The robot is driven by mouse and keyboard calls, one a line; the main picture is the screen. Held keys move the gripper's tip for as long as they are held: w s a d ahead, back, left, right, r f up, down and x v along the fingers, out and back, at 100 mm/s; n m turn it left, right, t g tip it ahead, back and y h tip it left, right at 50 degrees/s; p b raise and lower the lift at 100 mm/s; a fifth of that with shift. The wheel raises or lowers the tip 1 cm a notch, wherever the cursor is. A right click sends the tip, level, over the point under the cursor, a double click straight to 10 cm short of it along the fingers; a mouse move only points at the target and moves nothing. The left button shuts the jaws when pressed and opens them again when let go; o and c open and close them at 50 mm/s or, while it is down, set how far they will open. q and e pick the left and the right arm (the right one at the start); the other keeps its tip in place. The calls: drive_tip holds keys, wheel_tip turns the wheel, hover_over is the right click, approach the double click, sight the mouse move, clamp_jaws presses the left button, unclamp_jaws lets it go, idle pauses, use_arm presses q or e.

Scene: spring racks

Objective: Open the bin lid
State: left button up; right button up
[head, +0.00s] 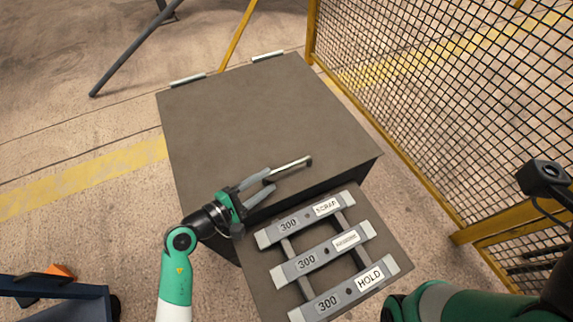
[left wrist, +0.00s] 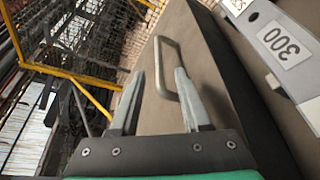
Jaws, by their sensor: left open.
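The bin lid (head: 250,125) is a flat grey-brown panel, lying closed on the dark bin in the head view, with two hinges along its far edge. A light metal bar handle (head: 290,165) stands near the lid's front edge. My left gripper (head: 268,183) is open at the handle's left end, pointing along it. In the left wrist view the handle (left wrist: 167,68) shows as a loop between the two fingertips (left wrist: 160,72), with no clear contact. The jaws hold nothing that I can make out. Of my right arm, only a green link shows at the lower right; its gripper is out of view.
In front of the bin, a shelf (head: 262,292) carries several grey bars labelled 300, with tags such as SCRAP and HOLD (head: 369,278). A yellow mesh fence (head: 440,90) runs along the right. A blue container (head: 60,300) stands at the lower left. Floor left of the bin is clear.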

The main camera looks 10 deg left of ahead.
sight(284, 169)
use_arm(q)
drive_tip(key=b+x, duration=0.3)
drive_tip(key=x, duration=0.5)
drive_tip(key=shift+w+d+f, duration=0.15)
drive_tip(key=shift+w, duration=0.05)
drive_tip(key=shift+w+d+b, duration=0.2)
drive_tip(key=shift+w+b, duration=0.05)
drive_tip(key=shift+b, duration=0.05)
clamp_jaws()
idle(0.7)
